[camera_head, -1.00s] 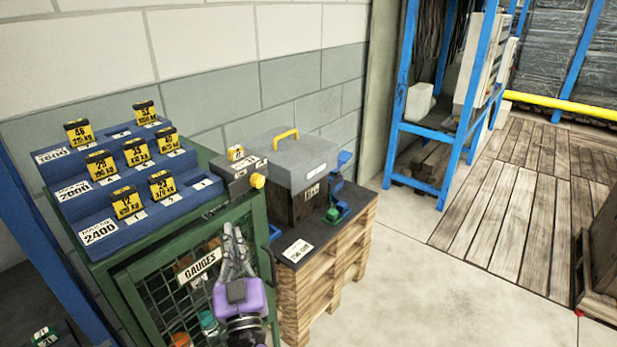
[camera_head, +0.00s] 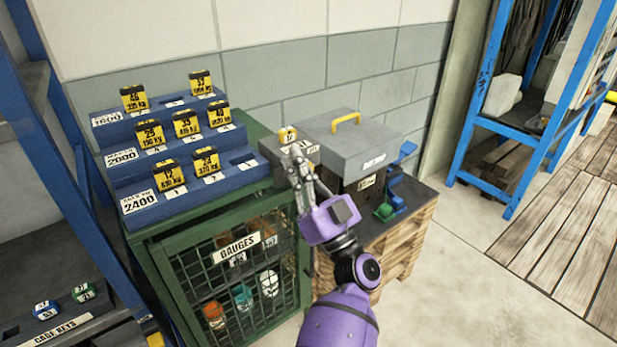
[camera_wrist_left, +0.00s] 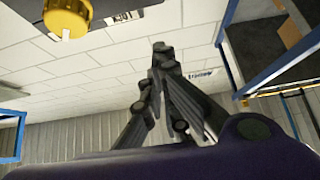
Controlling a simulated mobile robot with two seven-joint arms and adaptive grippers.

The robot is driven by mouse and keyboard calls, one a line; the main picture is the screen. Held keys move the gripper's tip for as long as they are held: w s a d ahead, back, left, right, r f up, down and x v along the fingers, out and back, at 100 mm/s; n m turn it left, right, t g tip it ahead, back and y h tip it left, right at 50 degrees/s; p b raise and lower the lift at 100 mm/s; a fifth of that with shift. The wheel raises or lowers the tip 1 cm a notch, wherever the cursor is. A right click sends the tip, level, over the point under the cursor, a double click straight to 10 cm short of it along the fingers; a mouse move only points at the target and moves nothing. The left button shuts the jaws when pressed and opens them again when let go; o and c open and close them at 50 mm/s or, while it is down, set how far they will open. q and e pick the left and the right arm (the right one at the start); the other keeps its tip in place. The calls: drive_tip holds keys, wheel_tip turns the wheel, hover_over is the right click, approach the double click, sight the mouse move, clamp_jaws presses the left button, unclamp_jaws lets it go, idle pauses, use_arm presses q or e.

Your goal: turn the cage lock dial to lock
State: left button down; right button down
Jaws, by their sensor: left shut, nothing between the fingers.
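The yellow dial (camera_wrist_left: 68,18) shows at the top left of the left wrist view, ridged, with a pale mark on it. A small label (camera_wrist_left: 125,15) beside it is too blurred to read surely. My right gripper is not in view.
A blue stepped rack (camera_head: 190,195) with yellow weight-marked blocks stands on the cage. A grey lidded box (camera_head: 340,140) with a yellow handle is on a wooden pallet stand (camera_head: 420,235) to the right. A blue shelf (camera_head: 485,125) stands further right. Concrete floor (camera_head: 450,290) is free.

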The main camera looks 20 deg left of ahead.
use_arm(q)
drive_tip(key=f+b, duration=0.1)
drive_tip(key=w+a+f+b, duration=0.1)
drive_tip(key=b, duration=0.1)
drive_tip(key=shift+w+a+f, duration=0.2)
drive_tip(key=shift+a, duration=0.1)
drive_tip(key=shift+a, duration=0.1)
idle(0.4)
